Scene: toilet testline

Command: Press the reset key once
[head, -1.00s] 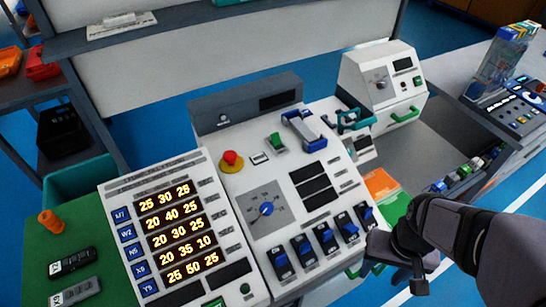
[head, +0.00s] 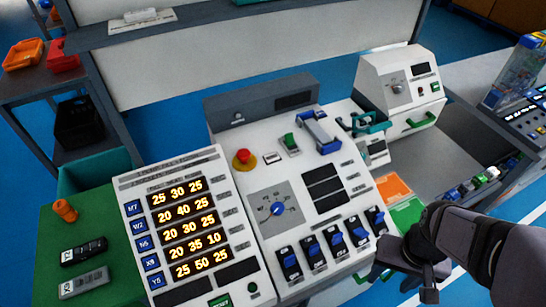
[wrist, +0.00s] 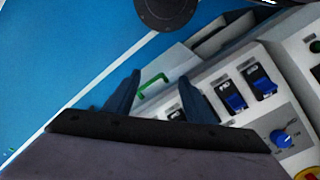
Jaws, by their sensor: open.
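The reset key appears to be the green key (head: 220,301) at the bottom edge of the head view, on the sloped white panel (head: 185,165) with the lit number rows. It is partly cut off, and its label is only partly readable. My gripper (head: 412,280) is at the lower right of the head view, near the front right corner of the switch panel, well to the right of the green key. In the wrist view my gripper (wrist: 160,95) is open, with two dark fingers apart and nothing between them. The green key does not show in the wrist view.
A switch panel (head: 345,205) with a blue dial (head: 277,209) and several blue rockers lies between the key and my gripper. A red mushroom button (head: 244,157) stands behind. A green mat (head: 105,240) lies left.

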